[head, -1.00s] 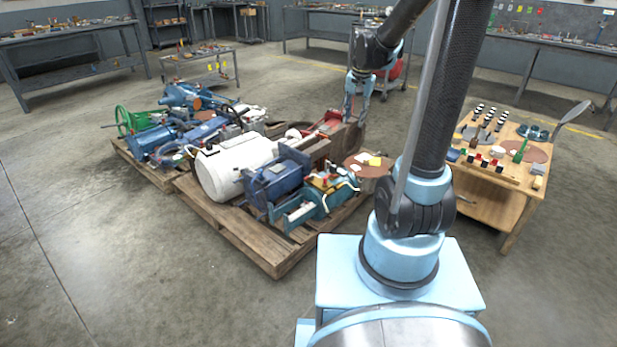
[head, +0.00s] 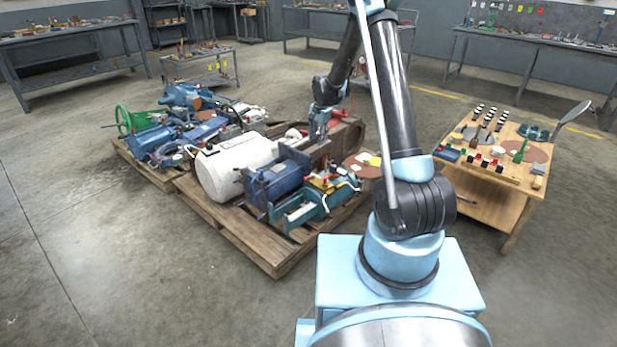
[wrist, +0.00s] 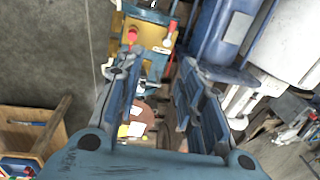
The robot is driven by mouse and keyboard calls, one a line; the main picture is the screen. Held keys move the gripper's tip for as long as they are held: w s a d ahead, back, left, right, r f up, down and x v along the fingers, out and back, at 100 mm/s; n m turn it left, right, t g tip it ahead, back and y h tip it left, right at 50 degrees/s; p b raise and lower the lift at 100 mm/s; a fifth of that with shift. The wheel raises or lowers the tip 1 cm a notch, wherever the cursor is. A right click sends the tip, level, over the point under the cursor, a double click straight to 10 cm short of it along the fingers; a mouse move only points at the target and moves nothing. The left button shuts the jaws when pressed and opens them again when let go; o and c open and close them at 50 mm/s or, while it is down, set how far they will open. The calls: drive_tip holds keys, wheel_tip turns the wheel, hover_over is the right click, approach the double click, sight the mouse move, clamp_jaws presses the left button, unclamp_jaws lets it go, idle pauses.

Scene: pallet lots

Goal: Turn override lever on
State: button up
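My gripper (wrist: 160,68) is open in the wrist view, with its two blue-grey fingers apart and nothing between them. A red-tipped lever (wrist: 171,30) with a pale base stands on the yellow-and-teal machine just beyond the fingertips. A red knob (wrist: 132,36) shows close to the left fingertip; I cannot tell whether they touch. I cannot tell which of these is the override lever. In the head view my gripper (head: 319,134) hangs over the back of the near pallet, above and behind the teal machine (head: 316,201) with small red parts.
A blue machine (head: 270,185) and a white tank (head: 228,168) crowd the wooden pallet (head: 262,249) beside the teal machine. A wooden cart (head: 492,192) with small items stands at the right. Open concrete floor (head: 110,250) lies at the front left.

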drive_tip(key=shift+m, duration=0.4)
drive_tip(key=w+a+f, duration=0.1)
drive_tip(key=f, duration=0.6)
drive_tip(key=w+a+f, duration=0.1)
drive_tip(key=a+f, duration=0.1)
drive_tip(key=f, duration=0.6)
drive_tip(key=w+a+f, duration=0.1)
drive_tip(key=f, duration=0.7)
drive_tip(key=shift+w+a+f, duration=0.15)
drive_tip(key=shift+w, duration=0.1)
drive_tip(key=shift+c, duration=0.6)
clamp_jaws()
